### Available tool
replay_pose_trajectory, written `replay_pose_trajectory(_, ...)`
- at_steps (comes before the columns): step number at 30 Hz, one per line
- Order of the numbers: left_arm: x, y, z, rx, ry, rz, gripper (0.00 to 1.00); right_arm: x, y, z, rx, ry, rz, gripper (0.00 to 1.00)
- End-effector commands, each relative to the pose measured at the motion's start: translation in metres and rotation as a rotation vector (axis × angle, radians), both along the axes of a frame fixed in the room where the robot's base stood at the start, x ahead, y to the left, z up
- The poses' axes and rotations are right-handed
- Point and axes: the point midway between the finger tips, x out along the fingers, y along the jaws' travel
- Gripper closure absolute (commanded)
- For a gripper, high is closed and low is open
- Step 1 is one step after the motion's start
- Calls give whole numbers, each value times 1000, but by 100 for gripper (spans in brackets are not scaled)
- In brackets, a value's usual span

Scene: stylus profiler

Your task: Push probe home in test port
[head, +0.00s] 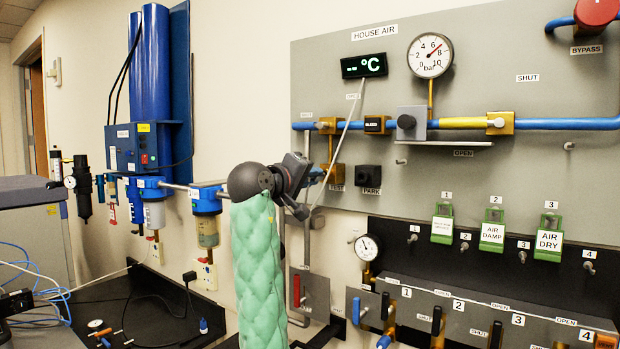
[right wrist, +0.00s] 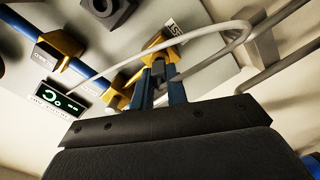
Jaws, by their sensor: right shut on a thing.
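The test port is a brass block (head: 336,172) on the grey panel above a TEST label, and it shows in the right wrist view (right wrist: 163,48). My right gripper (head: 317,173) is at the left of this block, and its blue fingers show in the right wrist view (right wrist: 160,82). They are shut on the dark probe (right wrist: 158,72), which points at the port. The probe's tip is hidden, so I cannot tell how deep it sits. A pale cable (head: 341,130) runs from the display (head: 364,65), reading "-- °C", to the gripper. My left gripper is out of view.
A black PARK block (head: 370,178) is just right of the port. A blue pipe (head: 460,124) with brass valves crosses the panel above. A pressure gauge (head: 430,56) sits higher up. A vertical grey pipe (head: 307,240) runs below my gripper.

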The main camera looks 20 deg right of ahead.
Motion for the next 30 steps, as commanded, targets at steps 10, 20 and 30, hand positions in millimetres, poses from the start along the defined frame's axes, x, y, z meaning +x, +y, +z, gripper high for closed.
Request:
replay_pose_trajectory(10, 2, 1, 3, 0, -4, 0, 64, 5, -6, 0, 0, 0, 1, 100)
replay_pose_trajectory(20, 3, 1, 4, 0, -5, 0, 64, 10, -13, 0, 0, 0, 0, 100)
replay_pose_trajectory(30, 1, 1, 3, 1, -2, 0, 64, 10, -13, 0, -1, -1, -1, 100)
